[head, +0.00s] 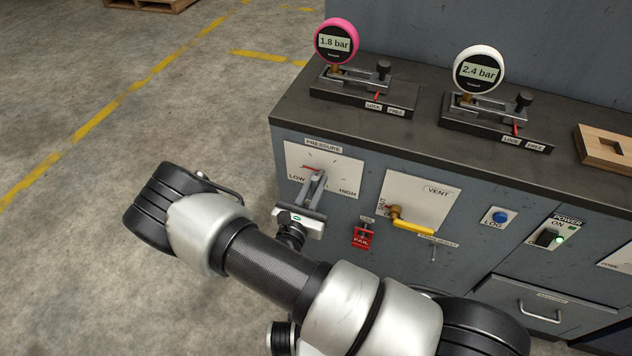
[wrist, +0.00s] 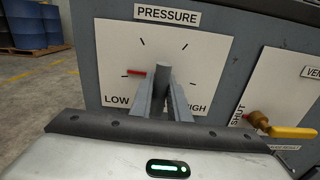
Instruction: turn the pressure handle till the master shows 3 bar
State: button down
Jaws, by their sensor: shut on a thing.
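The pressure handle (wrist: 137,72) is on a white dial plate (wrist: 206,55) marked LOW and HIGH. Its red pointer points left, just above the word LOW; the red also shows in the head view (head: 311,168). My gripper (head: 314,183) is at the dial, its grey fingers (wrist: 163,92) shut on the handle's hub and hiding most of it. A pink-rimmed gauge (head: 335,42) reads 1.8 bar, and a white-rimmed gauge (head: 478,72) reads 2.4 bar. I cannot tell from their small print which is the master.
Right of the dial is a yellow vent lever (head: 413,227), near my gripper. A red FAIL tag (head: 361,238) hangs below. Farther right are a blue LOG button (head: 501,217) and a power switch (head: 548,238) with a green light. Open floor lies left of the bench.

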jog(key=m, duration=0.4)
jog(key=shift+s+f+m, duration=0.1)
jog(key=shift+m, duration=0.2)
jog(key=shift+m+p, duration=0.45)
jog(key=shift+m, duration=2.15)
jog(key=c, duration=1.7)
grip_release()
jog(key=shift+o, duration=0.2)
jog(key=p+v, duration=0.1)
jog(key=v, duration=1.6)
jog(key=shift+s, duration=0.15)
jog(key=shift+a, duration=0.1)
